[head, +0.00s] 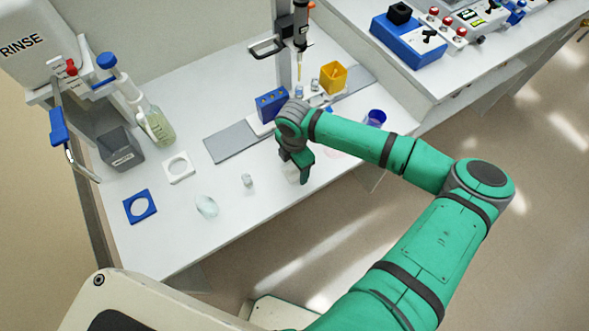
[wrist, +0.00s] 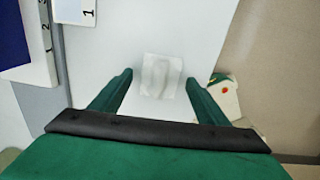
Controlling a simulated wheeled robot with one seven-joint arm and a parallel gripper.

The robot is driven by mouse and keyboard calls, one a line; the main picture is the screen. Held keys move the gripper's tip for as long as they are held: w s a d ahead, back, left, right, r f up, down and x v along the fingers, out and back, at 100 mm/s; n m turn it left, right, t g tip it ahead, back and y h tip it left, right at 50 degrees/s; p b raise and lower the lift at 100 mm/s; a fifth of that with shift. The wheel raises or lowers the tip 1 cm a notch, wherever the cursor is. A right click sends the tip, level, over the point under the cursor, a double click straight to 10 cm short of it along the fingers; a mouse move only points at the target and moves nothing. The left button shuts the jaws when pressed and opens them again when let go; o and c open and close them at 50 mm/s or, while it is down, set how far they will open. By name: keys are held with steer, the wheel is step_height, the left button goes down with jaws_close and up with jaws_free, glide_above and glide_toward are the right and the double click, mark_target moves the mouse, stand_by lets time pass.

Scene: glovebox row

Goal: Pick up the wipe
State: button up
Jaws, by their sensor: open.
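The wipe (wrist: 161,76) is a small white, roughly square sheet with a faint raised fold. In the wrist view it lies flat on the white bench top, just beyond and between my fingertips. My gripper (wrist: 161,85) is open with nothing between its fingers. In the head view my gripper (head: 297,178) points down near the front edge of the bench. The wipe (head: 291,172) shows there only as a pale patch, mostly hidden behind my gripper.
A blue block (head: 271,104) on a white numbered base stands behind my gripper, beside a grey strip (head: 231,142). A blue cup (head: 375,118) stands to the right. A small white cap (head: 247,180) and a clear lump (head: 207,206) lie left. The bench's front edge is close.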

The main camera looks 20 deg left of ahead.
steer(key=c, duration=1.1)
steer(key=shift+w+r, duration=0.1)
steer(key=shift+r, duration=0.05)
